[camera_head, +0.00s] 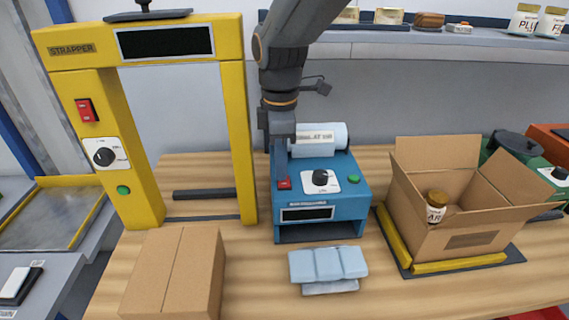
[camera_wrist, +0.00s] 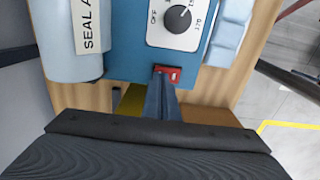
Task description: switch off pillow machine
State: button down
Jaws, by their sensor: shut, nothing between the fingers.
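The pillow machine (camera_head: 318,195) is a blue box with a film roll (camera_head: 320,140) on top; its blue body also shows in the wrist view (camera_wrist: 118,45). Its top has a red rocker switch (camera_head: 284,184), a black dial (camera_head: 320,178) on a white plate and a green button (camera_head: 353,179). My gripper (camera_head: 280,172) is shut and empty, pointing down at the red switch. In the wrist view the fingertips (camera_wrist: 162,84) are right at the edge of the red switch (camera_wrist: 168,74). I cannot tell whether they touch it.
Grey-blue air pillows (camera_head: 328,264) lie in front of the machine. A yellow strapper frame (camera_head: 140,180) and a closed carton (camera_head: 178,270) stand left. An open carton (camera_head: 480,240) with a jar (camera_head: 435,206) is on the right. Behind runs a shelf (camera_head: 400,42).

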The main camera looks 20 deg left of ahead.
aim_at(281, 182)
jog(key=shift+s+d+f+p, duration=0.15)
jog(key=shift+s+d+f, duration=0.05)
jog(key=shift+s, duration=0.25)
jog(key=shift+s+d+f+p, duration=0.15)
jog(key=shift+s+d+f, duration=0.05)
jog(key=shift+s, duration=0.25)
jog(key=shift+r+p, duration=0.4)
jog(key=shift+r, duration=0.05)
notch_tip(281, 182, up, 4)
jog(key=p, duration=0.3)
jog(key=shift+w+a+r, duration=0.15)
jog(key=shift+r, duration=0.05)
notch_tip(281, 182, up, 10)
jog(key=b, duration=0.3)
jog(key=shift+f, duration=0.2)
jog(key=shift+w, duration=0.1)
jog(key=b, duration=0.2)
jog(key=shift+f+t+b, duration=0.15)
jog(key=shift+t+b, duration=0.15)
jog(key=shift+b, duration=0.1)
